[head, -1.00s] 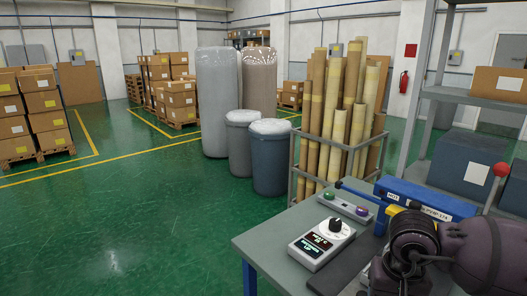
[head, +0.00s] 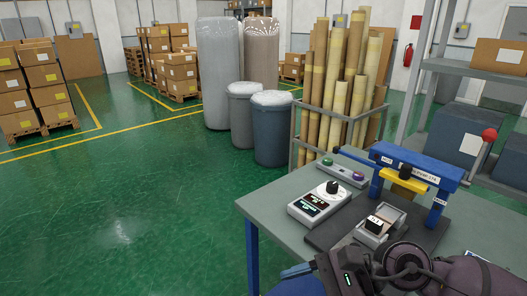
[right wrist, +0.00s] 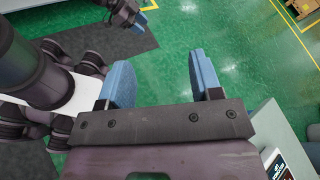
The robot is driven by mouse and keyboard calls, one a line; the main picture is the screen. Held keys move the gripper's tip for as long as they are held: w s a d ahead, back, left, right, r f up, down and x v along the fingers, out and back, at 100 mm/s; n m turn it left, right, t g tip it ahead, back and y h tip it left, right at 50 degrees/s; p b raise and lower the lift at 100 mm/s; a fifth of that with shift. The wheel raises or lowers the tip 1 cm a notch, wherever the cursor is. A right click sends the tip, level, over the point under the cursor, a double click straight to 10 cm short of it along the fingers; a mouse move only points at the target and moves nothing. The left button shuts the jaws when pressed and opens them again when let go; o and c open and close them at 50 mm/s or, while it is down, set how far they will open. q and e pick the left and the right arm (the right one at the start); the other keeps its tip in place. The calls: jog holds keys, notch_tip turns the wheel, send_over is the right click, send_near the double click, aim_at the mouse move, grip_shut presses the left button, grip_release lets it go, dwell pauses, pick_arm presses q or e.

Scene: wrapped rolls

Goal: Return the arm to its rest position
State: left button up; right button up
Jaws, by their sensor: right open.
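My right arm (head: 430,270) comes in from the lower right in the head view, with its gripper (head: 298,272) low at the bottom, in front of the table's near edge. Only one blue finger shows clearly there. In the right wrist view my right gripper (right wrist: 160,82) has its two blue fingers wide apart, with nothing between them and green floor behind. What looks like my left gripper (right wrist: 143,12) is at the top left of the right wrist view, cut off by the edge; its jaws cannot be made out. It is not in the head view.
The grey worktable (head: 270,208) carries a blue press (head: 415,165) with a red-knobbed lever, a control box (head: 320,203) and a button box (head: 343,172). Its corner (right wrist: 268,125) is close to the right gripper. Open green floor (head: 120,220) lies to the left.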

jog(key=w+d+r+m+t+y, duration=0.15)
jog(key=r+m+t, duration=0.25)
jog(key=m+t, duration=0.45)
jog(key=w+d+r+m+t+y, duration=0.1)
jog(key=w+r+m+t+y, duration=0.3)
jog(key=m, duration=0.7)
jog(key=d+f+m+t+h, duration=0.3)
jog(key=d+f+m+h, duration=0.3)
jog(key=m+h, duration=0.6)
jog(key=d+f+m+t+h, duration=0.4)
jog(key=d+m+h, duration=0.45)
jog(key=m, duration=0.65)
jog(key=s+d+f+m+g, duration=0.3)
jog(key=s+f+m+g, duration=0.45)
jog(key=s, duration=0.25)
jog(key=s+d+f+m+g, duration=0.2)
jog(key=s+f+m+g, duration=0.45)
jog(key=s+f, duration=0.25)
jog(key=w+f+n+t, duration=0.1)
jog(key=w+f+t, duration=0.6)
jog(key=f, duration=0.3)
jog(key=shift+w+f, duration=0.15)
jog(key=shift+f, duration=0.05)
